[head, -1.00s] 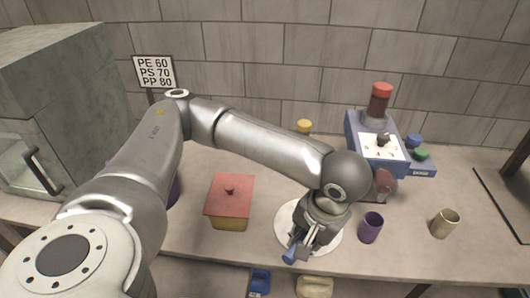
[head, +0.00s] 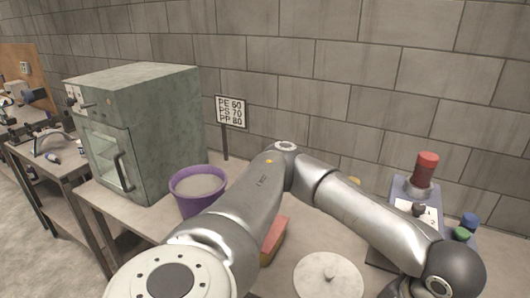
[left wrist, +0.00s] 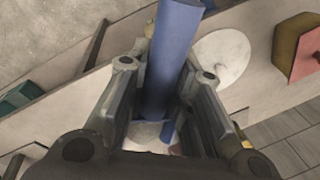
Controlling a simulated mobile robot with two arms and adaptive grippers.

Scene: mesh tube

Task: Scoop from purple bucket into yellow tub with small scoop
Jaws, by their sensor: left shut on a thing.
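The purple bucket (head: 188,204) stands on the bench left of my left arm in the head view, with pale grey material inside. The yellow tub (left wrist: 290,38) has a red lid (left wrist: 306,58) on it in the left wrist view. In the head view my arm hides most of the tub, and part of the red lid (head: 273,236) shows. My left gripper (left wrist: 165,78) is shut on a blue handle (left wrist: 173,50), which looks like the small scoop's. The scoop's bowl is not clear. In the head view this gripper is mostly below the lower edge.
A white round plate (head: 328,276) lies on the bench right of the tub. A grey-green oven (head: 140,130) stands left of the bucket, with a sign (head: 230,112) behind. A blue machine with a red-topped cylinder (head: 424,172) stands at the right. My arm crosses above the bench.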

